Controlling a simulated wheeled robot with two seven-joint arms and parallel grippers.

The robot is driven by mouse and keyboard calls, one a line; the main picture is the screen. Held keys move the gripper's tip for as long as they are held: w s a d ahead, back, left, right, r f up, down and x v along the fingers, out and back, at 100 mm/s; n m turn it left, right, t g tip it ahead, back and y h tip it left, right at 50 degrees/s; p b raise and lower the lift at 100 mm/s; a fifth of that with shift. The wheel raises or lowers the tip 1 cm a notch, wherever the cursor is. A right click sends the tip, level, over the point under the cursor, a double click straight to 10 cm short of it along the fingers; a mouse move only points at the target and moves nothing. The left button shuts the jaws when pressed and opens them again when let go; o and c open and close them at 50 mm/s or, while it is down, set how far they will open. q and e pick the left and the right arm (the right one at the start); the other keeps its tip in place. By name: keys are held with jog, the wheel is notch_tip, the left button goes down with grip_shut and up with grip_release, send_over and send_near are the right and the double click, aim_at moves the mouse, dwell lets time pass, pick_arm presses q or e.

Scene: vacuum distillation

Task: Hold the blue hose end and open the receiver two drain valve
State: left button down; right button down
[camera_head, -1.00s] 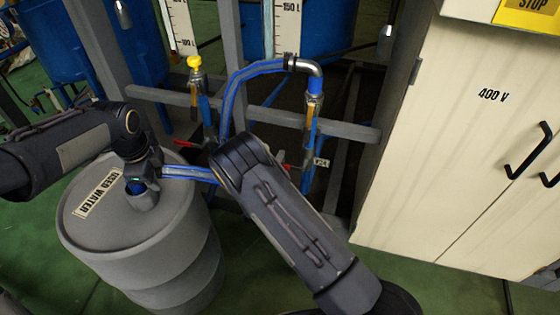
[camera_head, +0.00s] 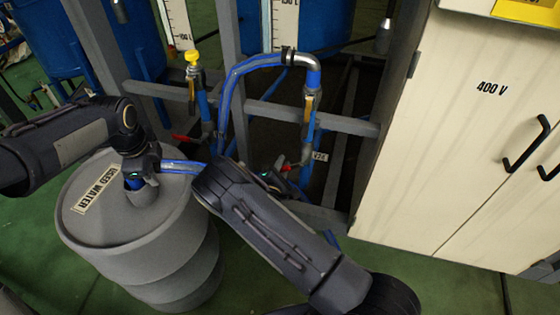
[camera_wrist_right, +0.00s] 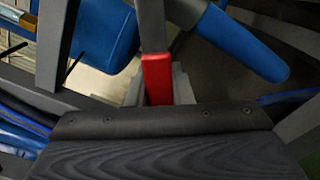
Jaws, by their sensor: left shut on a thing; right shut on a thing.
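My right gripper (camera_head: 284,176) is shut on the red handle of a drain valve (camera_head: 287,168) low on the right pipe, beside a small tag. In the right wrist view the red handle (camera_wrist_right: 157,78) stands upright just beyond the dark gripper body. The fingertips are hard to make out there.
Another red handle (camera_head: 181,138) and a yellow-capped pipe (camera_head: 192,58) stand to the left. A grey frame rail (camera_head: 345,123) crosses behind the pipes. A cream cabinet (camera_head: 470,150) marked "400 V" closes off the right side. Green floor lies in front.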

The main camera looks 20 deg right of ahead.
jog(key=n, duration=0.1)
jog(key=s+d+f+n, duration=0.1)
jog(key=shift+f+n, duration=0.25)
jog(key=shift+n, duration=0.15)
jog(key=shift+s+d+f+n, duration=0.25)
jog(key=shift+d+f+n, duration=0.05)
jog(key=shift+n, duration=0.4)
jog(key=shift+s+d+f+n, duration=0.2)
jog(key=shift+d+f+n, duration=0.1)
jog(key=shift+n, duration=0.4)
jog(key=c, duration=1.3)
grip_release()
jog(key=v, duration=1.2)
